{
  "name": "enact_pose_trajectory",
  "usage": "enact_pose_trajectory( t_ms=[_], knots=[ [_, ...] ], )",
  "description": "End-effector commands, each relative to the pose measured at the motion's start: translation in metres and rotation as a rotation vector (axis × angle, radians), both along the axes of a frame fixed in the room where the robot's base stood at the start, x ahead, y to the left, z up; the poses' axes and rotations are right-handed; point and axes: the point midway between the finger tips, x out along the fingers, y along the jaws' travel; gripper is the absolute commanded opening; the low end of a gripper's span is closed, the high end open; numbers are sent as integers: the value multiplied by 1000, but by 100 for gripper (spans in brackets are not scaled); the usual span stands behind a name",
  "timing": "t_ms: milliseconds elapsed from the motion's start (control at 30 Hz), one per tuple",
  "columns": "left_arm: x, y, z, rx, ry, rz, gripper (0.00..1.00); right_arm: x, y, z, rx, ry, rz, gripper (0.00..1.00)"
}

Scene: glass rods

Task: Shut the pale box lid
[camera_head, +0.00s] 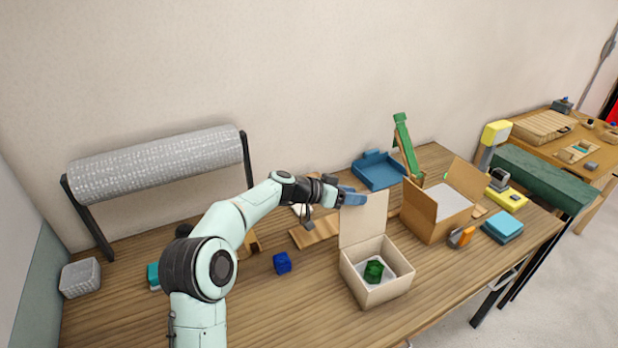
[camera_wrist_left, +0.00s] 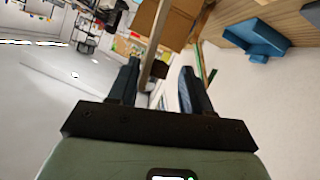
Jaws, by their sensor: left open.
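The pale box (camera_head: 372,290) stands on the wooden table with a green block (camera_head: 374,271) inside. Its pale lid (camera_head: 364,217) is up, roughly vertical, at the back edge of the box. My left gripper (camera_head: 353,197) is at the lid's upper edge, with its blue-grey fingers overlapping it in the head view. In the left wrist view the gripper (camera_wrist_left: 160,68) is open, and a thin tan strip (camera_wrist_left: 150,64), seemingly the lid edge-on, shows between the fingers. I cannot tell if a finger touches it. My right gripper is not in view.
A brown open box (camera_head: 428,222) stands close to the right of the pale box. A blue tray (camera_head: 378,171) and a green sloped piece (camera_head: 405,146) are behind. A dark blue cube (camera_head: 282,263) lies left of the pale box.

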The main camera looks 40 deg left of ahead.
Motion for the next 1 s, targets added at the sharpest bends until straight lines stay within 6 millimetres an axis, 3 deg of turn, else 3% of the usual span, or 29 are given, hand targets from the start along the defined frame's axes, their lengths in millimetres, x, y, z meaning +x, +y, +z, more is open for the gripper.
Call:
enact_pose_trajectory(
  t_ms=[33, 100, 500, 700, 1000],
  knots=[
    [-12, 8, 1, 10, -5, 6, 49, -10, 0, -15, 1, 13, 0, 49],
    [-25, 15, 3, 10, -1, 6, 49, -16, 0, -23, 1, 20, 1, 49],
    [-84, 49, 34, 11, -4, 5, 49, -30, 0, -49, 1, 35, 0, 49],
    [-100, 59, 42, 10, -3, 4, 49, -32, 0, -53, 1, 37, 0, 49],
    [-103, 60, 45, 9, -3, 2, 49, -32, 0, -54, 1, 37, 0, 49]
  ],
)
